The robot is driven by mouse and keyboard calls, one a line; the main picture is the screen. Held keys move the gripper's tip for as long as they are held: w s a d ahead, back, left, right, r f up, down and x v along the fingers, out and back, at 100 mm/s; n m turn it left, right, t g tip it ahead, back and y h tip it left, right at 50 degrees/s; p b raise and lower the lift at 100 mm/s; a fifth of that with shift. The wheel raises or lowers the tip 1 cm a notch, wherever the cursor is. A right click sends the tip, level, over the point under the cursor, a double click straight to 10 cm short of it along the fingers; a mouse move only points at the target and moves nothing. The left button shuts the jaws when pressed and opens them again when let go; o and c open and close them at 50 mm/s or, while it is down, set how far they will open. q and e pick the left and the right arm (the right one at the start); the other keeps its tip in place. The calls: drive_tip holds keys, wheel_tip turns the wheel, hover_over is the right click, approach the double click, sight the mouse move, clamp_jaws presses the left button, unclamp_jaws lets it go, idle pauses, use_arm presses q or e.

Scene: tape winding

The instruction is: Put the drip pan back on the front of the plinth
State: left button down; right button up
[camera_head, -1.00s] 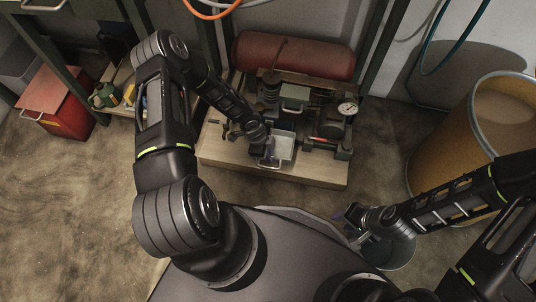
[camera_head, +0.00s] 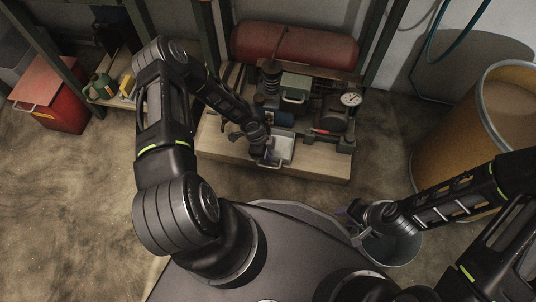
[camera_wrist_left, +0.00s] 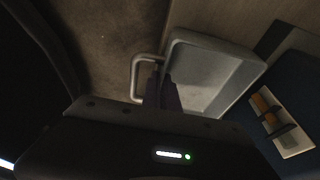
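The drip pan (camera_head: 283,147) is a shallow light grey metal tray with a wire handle at its front. It is at the front of the wooden plinth (camera_head: 318,165); whether it rests flat or is slightly raised I cannot tell. My left gripper (camera_head: 268,160) is at the handle. In the left wrist view, the fingers (camera_wrist_left: 160,88) are close together at the handle (camera_wrist_left: 136,78), beside the pan (camera_wrist_left: 205,75), and appear shut on it. My right gripper (camera_head: 350,212) is low at the right, near a bucket; its finger gap is not clear.
A machine with a red tank (camera_head: 297,49), a gauge (camera_head: 351,99) and a blue cylinder (camera_head: 284,118) stands behind the pan. The bucket (camera_head: 397,250) stands on the floor. A large drum (camera_head: 445,135) is at right and a red box (camera_head: 52,100) at left.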

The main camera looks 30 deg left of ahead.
use_arm(q)
drive_tip(key=shift+f+b, duration=0.55)
drive_tip(key=c, duration=1.6)
unclamp_jaws()
drive_tip(key=shift+o, duration=0.2)
drive_tip(key=shift+a+r, duration=0.1)
drive_tip(key=shift+r, duration=0.35)
drive_tip(key=p+v, duration=0.3)
drive_tip(key=v, duration=0.4)
